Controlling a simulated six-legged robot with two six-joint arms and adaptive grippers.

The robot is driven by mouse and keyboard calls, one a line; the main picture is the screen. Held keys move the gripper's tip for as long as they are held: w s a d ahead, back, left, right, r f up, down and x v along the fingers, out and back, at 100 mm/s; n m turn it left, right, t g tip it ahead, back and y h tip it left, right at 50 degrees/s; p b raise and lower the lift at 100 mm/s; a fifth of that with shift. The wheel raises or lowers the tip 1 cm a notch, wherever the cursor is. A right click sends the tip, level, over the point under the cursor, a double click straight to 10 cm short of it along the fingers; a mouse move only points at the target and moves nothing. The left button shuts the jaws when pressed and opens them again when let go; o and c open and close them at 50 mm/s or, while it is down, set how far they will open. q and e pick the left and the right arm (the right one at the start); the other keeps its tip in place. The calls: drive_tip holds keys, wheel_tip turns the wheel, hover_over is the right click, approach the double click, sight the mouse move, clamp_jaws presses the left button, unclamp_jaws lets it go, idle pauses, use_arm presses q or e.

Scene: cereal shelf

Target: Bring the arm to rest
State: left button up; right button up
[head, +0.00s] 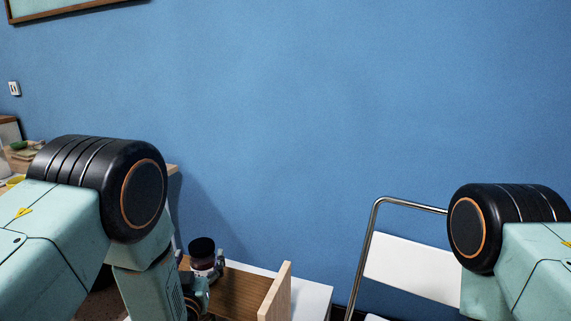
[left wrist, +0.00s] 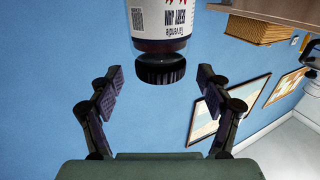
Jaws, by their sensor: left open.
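A jam jar (head: 202,258) with a black lid, dark contents and a white label stands upright in the head view, at or on the brown wooden shelf board (head: 240,291). The jar also shows upside down in the left wrist view (left wrist: 161,24), its black lid in line with the gap between the fingers. My left gripper (left wrist: 160,76) is open, with its two fingers apart and nothing held between them. In the head view the left gripper (head: 212,272) is mostly hidden behind my arm, close to the jar. My right gripper is out of view.
An upright wooden panel (head: 275,292) borders the shelf board, with a white surface (head: 311,298) beside it. A folding chair (head: 410,264) with a metal frame stands at the right. The blue wall (head: 330,120) is behind.

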sight(202, 244)
use_arm(q)
drive_tip(key=w, duration=0.2)
drive_tip(key=w+b, duration=0.1)
drive_tip(key=w, duration=0.1)
drive_tip(key=shift+w+a+f+b, duration=0.2)
drive_tip(key=shift+b, duration=0.1)
wheel_tip(202, 244, up, 2)
drive_tip(key=shift+r+p, duration=0.15)
drive_tip(key=shift+p, duration=0.6)
drive_tip(key=shift+s+r, duration=0.2)
drive_tip(key=shift+r, duration=0.35)
drive_tip(key=shift+w+f, duration=0.1)
drive_tip(key=shift+f, duration=0.05)
drive_tip(key=shift+f, duration=0.1)
